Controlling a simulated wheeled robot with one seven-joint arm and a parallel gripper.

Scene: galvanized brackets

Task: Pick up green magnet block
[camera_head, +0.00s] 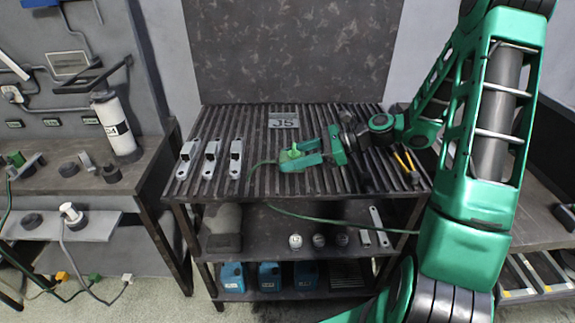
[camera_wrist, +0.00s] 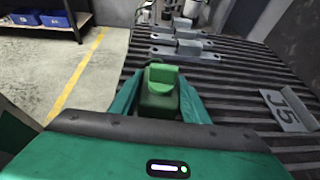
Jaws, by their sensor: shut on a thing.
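The green magnet block (camera_wrist: 160,98) shows in the wrist view between the two green fingers of my gripper (camera_wrist: 161,100). A lighter green piece (camera_wrist: 162,76) sits at its top. My gripper is shut on the block. In the head view the green magnet block (camera_head: 290,154) is at the left end of my gripper (camera_head: 297,156), over the slatted table top (camera_head: 262,122). I cannot tell whether the block touches the slats. Parts of its sides are hidden by the fingers.
Several galvanized brackets (camera_head: 210,160) lie left of my gripper. A plate marked J5 (camera_head: 283,121) lies behind it. Yellow-handled tools (camera_head: 404,161) lie at right. Lower shelves hold blue containers (camera_head: 270,275).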

